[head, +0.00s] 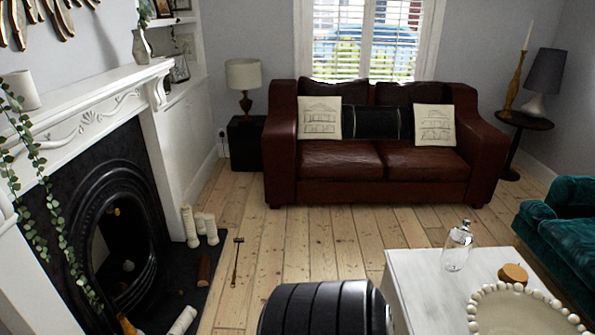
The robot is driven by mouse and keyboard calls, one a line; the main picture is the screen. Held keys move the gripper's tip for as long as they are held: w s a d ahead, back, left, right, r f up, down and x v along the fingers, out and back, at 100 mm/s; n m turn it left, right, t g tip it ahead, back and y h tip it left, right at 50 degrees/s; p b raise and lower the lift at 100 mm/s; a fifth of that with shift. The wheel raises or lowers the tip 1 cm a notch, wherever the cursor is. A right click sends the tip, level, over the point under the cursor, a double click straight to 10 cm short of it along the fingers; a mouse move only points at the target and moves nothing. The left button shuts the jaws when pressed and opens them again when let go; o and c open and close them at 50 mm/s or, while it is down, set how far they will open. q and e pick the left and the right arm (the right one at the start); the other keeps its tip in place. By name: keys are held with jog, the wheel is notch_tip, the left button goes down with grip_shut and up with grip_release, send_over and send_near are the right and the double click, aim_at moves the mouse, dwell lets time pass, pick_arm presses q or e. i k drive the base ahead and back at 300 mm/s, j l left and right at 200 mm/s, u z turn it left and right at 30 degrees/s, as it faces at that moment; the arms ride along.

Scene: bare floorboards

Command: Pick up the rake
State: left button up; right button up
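The rake (236,264) is a small, thin tool with a short crosspiece at its far end. It lies on the bare floorboards, just right of the dark hearth, its shaft pointing away from me toward the sofa. Nothing covers it. Neither of my grippers is in the head view, so I cannot see whether they are open or shut.
A white coffee table (415,285) with a glass jar (457,248) is at right. A brown sofa (340,160) stands behind. Floorboards between are clear.

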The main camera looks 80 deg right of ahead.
aim_at(239, 240)
jog(key=z, duration=2.05)
jog(key=i+l+u, duration=0.1)
jog(key=i, duration=0.4)
jog(key=i+l+u, duration=0.1)
jog(key=i+l, duration=0.25)
jog(key=i, duration=0.2)
